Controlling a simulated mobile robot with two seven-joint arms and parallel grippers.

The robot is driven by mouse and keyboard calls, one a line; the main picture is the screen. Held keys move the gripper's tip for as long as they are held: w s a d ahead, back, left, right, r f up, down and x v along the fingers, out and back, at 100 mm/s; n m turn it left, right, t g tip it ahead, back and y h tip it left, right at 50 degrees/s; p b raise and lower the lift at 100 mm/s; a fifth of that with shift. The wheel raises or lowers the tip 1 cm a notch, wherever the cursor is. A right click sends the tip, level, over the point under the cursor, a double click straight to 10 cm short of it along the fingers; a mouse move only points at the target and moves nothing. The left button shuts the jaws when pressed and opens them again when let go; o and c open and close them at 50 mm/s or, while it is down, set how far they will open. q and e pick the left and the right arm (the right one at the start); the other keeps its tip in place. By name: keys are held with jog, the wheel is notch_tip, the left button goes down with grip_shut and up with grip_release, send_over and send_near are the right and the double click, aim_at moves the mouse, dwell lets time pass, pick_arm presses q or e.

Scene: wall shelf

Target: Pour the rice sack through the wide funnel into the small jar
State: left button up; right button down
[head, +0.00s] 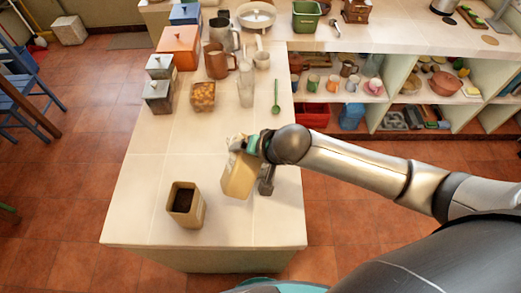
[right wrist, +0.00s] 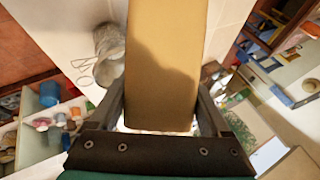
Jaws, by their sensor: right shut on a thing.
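My right gripper (head: 252,146) reaches in from the right and is shut on a tan, block-shaped thing (head: 238,178), possibly the rice sack. The block is slightly tilted above the counter; in the right wrist view the block (right wrist: 163,60) fills the space between the fingers. A tan, square, open-topped container (head: 186,205) with a dark inside stands on the counter, left of and nearer than the held block. I cannot tell whether it is the small jar or holds the funnel. A white round pan-like thing (head: 256,15) stands far back; I cannot identify a wide funnel. My left gripper is out of view.
A clear glass (head: 246,91), a jar of brown pieces (head: 203,97), a brown jug (head: 216,60) and lidded canisters (head: 158,96) stand farther back. A green spoon (head: 276,97) lies right of the glass. The counter (head: 140,185) is clear around the open container.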

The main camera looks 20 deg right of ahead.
jog(key=shift+w+f+y, duration=0.1)
jog(key=shift+y, duration=0.2)
jog(key=shift+w+d+m+g+y+b, duration=0.15)
jog(key=shift+m+g+y+b, duration=0.3)
jog(key=shift+g+b, duration=0.6)
dwell(0.6)
jog(key=shift+d+f+y+b, duration=0.1)
jog(key=shift+y+b, duration=0.15)
jog(key=shift+b, duration=0.65)
jog(key=shift+w+d+f+m+y+b, duration=0.15)
jog(key=shift+f+m+y+b, duration=0.15)
jog(key=shift+b, duration=0.95)
jog(key=shift+r+g, duration=0.1)
jog(key=shift+g, duration=0.15)
jog(key=shift+w+d+r+g+y+b, duration=0.15)
jog(key=shift+w+r+g+y+b, duration=0.3)
jog(key=shift+b, duration=1.25)
jog(key=shift+s+d+m+g+y+p, duration=0.15)
jog(key=shift+m+g+y+p, duration=0.15)
jog(key=shift+y+p, duration=0.2)
